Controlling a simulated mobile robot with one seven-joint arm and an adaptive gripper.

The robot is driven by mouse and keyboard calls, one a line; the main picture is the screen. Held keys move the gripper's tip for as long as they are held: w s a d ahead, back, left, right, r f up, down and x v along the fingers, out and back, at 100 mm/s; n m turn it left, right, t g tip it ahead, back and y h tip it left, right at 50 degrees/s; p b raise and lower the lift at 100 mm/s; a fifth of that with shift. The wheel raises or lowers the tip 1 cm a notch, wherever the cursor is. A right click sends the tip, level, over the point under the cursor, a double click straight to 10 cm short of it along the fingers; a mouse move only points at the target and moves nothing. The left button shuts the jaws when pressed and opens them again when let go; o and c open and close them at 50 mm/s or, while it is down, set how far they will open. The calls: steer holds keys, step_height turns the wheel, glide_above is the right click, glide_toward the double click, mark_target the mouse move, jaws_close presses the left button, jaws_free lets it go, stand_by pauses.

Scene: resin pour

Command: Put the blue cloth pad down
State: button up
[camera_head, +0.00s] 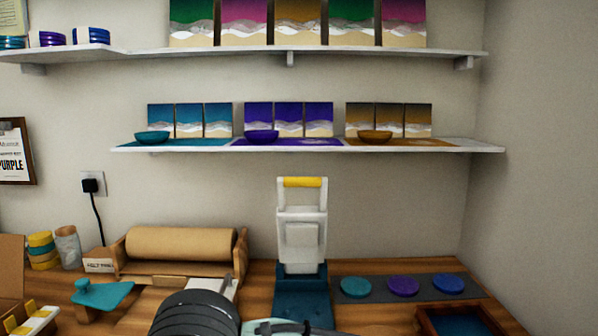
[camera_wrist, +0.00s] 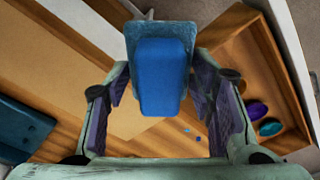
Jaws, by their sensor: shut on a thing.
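The blue cloth pad (camera_wrist: 162,78) is in the middle of the wrist view, between the two fingers of my gripper (camera_wrist: 162,95). My gripper is shut on it. The pad has a bright blue face and a duller blue-grey far part. It appears held above the bench, but the gap beneath it cannot be judged. In the head view only a pale green bit of my gripper (camera_head: 290,328) shows at the bottom edge, and the pad cannot be made out there.
In the wrist view, a wooden tray (camera_wrist: 285,75) with coloured discs lies right, and a dark teal item (camera_wrist: 22,128) lies left. In the head view, a white press (camera_head: 302,225), paper roll (camera_head: 180,243), disc mat (camera_head: 370,297) and blue-lined tray (camera_head: 495,316) crowd the bench (camera_head: 350,268).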

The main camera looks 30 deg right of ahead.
stand_by(0.7)
steer(key=n, duration=0.2)
steer(key=d+n, duration=0.1)
steer(key=n, duration=0.1)
steer(key=d+n+b, duration=0.1)
steer(key=n, duration=0.1)
steer(key=shift+s+d+g, duration=0.1)
steer(key=shift+s+g, duration=0.2)
steer(key=shift+s, duration=0.1)
steer(key=n, duration=0.1)
steer(key=d+n, duration=0.1)
steer(key=n, duration=0.1)
steer(key=shift+s+y, duration=0.3)
steer(key=shift+y, duration=0.1)
steer(key=w+d+n, duration=0.1)
steer(key=w+d, duration=0.1)
steer(key=w, duration=0.2)
steer(key=w+d+n+p, duration=0.1)
steer(key=w+n, duration=0.1)
steer(key=w, duration=0.3)
steer(key=w+d+f+n, duration=0.1)
steer(key=w+d, duration=0.1)
steer(key=w, duration=0.3)
steer(key=shift+w+d+n+g, duration=0.15)
steer(key=shift+d+n+g, duration=0.15)
steer(key=shift+d, duration=0.05)
steer(key=shift+w+f+p, duration=0.15)
steer(key=shift+p, duration=0.15)
steer(key=shift+f, duration=1.75)
